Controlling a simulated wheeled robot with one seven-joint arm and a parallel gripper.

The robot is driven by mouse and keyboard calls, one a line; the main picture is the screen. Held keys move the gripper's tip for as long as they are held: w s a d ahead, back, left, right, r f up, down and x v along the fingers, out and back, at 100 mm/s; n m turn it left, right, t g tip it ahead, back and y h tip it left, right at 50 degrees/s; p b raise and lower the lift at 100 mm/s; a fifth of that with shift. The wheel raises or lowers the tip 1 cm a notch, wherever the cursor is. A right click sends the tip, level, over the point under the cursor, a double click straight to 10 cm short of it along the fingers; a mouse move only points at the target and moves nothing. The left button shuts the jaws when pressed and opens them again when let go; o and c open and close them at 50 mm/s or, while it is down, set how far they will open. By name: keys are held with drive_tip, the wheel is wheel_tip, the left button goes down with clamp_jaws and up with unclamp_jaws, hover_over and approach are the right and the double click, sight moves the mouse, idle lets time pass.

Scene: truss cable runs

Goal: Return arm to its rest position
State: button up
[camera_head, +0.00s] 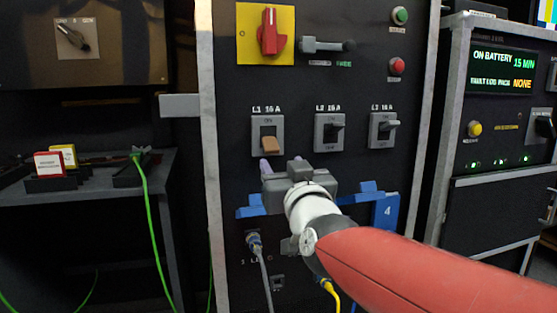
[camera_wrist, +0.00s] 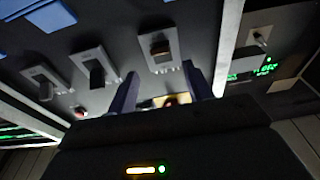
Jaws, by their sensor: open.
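My arm reaches in from the lower right of the head view, with a red forearm and a white wrist. My gripper (camera_head: 281,165) is in front of the black breaker panel (camera_head: 350,85), just below the L1 breaker (camera_head: 268,134). Its purple fingers point up toward the panel. In the wrist view my gripper (camera_wrist: 159,84) shows two fingers spread apart with nothing held between them. Whether the fingers touch the panel I cannot tell.
The L2 (camera_head: 329,132) and L3 (camera_head: 383,130) breakers are right of L1. A red rotary switch (camera_head: 269,32) is above. A blue rail (camera_head: 250,210) and cables (camera_head: 263,270) are near my wrist. A shelf (camera_head: 100,180) stands left, a battery cabinet (camera_head: 500,120) right.

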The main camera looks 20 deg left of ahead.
drive_tip(key=shift+s+d+f, duration=0.1)
drive_tip(key=shift+s+d, duration=0.1)
drive_tip(key=shift+s, duration=0.2)
drive_tip(key=s+d+f+m+g+h+p, duration=0.15)
drive_tip(key=d+f, duration=0.25)
drive_tip(key=d, duration=0.4)
drive_tip(key=s+d+f+m+g+h+p, duration=0.1)
drive_tip(key=s+d+f+g+h+p, duration=0.15)
drive_tip(key=d+f, duration=0.4)
drive_tip(key=s+d+f+m+g+h+p, duration=0.1)
drive_tip(key=s+d+f+m+g+h, duration=0.1)
drive_tip(key=s+d+f, duration=0.3)
drive_tip(key=s+d+f+m+g+h+p, duration=0.1)
drive_tip(key=s+d+f+g+h, duration=0.3)
drive_tip(key=s+d, duration=0.6)
drive_tip(key=shift+s+f+m+g+h, duration=0.3)
drive_tip(key=shift+s+f+m+g, duration=0.15)
drive_tip(key=shift+s+f+g, duration=0.35)
drive_tip(key=shift+s, duration=0.1)
drive_tip(key=shift+c, duration=0.4)
